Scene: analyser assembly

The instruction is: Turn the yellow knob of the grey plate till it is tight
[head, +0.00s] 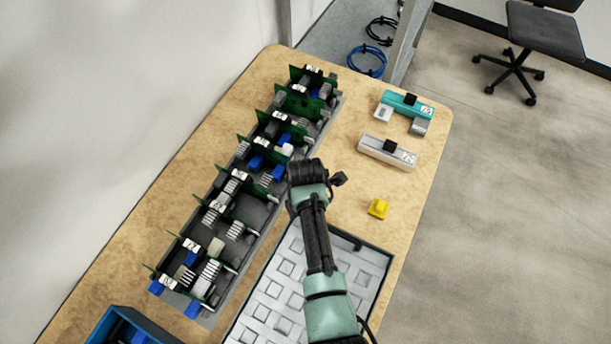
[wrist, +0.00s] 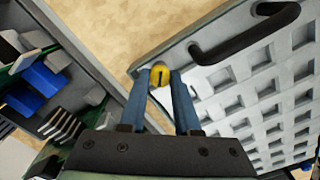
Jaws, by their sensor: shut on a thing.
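The yellow knob (wrist: 160,76) shows in the wrist view between my fingertips, with a dark slot across its face. My gripper (wrist: 160,80) is shut on it, one blue finger on each side. In the head view the plate (head: 262,318) lies at the bottom middle of the table. My gripper (head: 308,172) is over its far end there, and my arm hides the knob. How tight the knob is cannot be seen.
A long dark rack (head: 215,318) of green boards stands left of my arm. A yellow block (head: 378,209), a white device (head: 386,152) and a teal device (head: 405,104) lie to the right. A blue bin (head: 100,325) is at lower left. Bare wood lies around the yellow block.

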